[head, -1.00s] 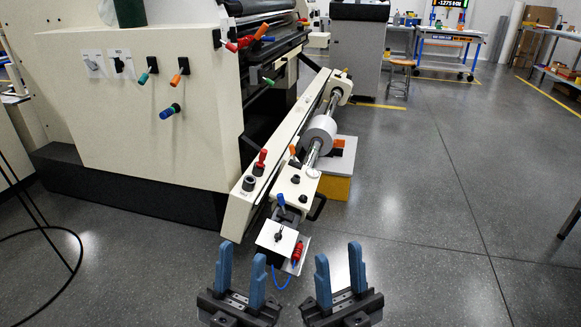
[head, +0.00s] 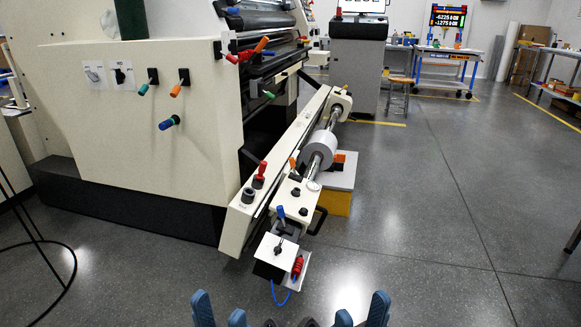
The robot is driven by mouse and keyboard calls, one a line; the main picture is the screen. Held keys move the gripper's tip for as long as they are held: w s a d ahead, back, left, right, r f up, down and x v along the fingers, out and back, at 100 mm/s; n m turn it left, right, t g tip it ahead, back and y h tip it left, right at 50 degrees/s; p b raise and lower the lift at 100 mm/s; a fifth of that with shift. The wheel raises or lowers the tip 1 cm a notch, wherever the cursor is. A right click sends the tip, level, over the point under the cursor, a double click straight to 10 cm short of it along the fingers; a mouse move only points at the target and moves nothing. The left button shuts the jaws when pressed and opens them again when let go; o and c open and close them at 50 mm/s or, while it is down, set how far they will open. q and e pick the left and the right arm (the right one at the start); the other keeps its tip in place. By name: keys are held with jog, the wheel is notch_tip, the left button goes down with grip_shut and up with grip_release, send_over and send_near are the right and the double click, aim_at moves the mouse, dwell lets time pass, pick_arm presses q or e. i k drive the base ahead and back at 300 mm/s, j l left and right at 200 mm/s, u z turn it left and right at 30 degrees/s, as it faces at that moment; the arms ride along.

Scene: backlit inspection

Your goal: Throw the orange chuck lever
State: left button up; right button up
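An orange lever (head: 293,163) stands on the slanted cream arm (head: 241,214) beside the white roll (head: 319,148) and its shaft; it looks like the chuck lever. Other orange-handled levers show on the side panel (head: 183,77) and near the upper rollers (head: 262,44). My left gripper (head: 220,313) is at the bottom edge, fingers apart and empty. My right gripper (head: 361,313) is also at the bottom edge, fingers apart and empty. Both are well short of the levers. Their bases are mostly cut off.
A red lever (head: 260,171) and a blue lever (head: 281,213) flank the orange one on the arm. A white plate (head: 279,252) with a red connector (head: 297,267) and blue cable hangs at its near end. A yellow block (head: 334,201) stands behind. The floor to the right is clear.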

aim_at(292, 161)
jog(key=i+j+u, duration=0.3)
jog(key=i+j, duration=0.3)
jog(key=i+j+u, duration=0.25)
jog(key=i+j, duration=0.2)
jog(key=i, duration=0.25)
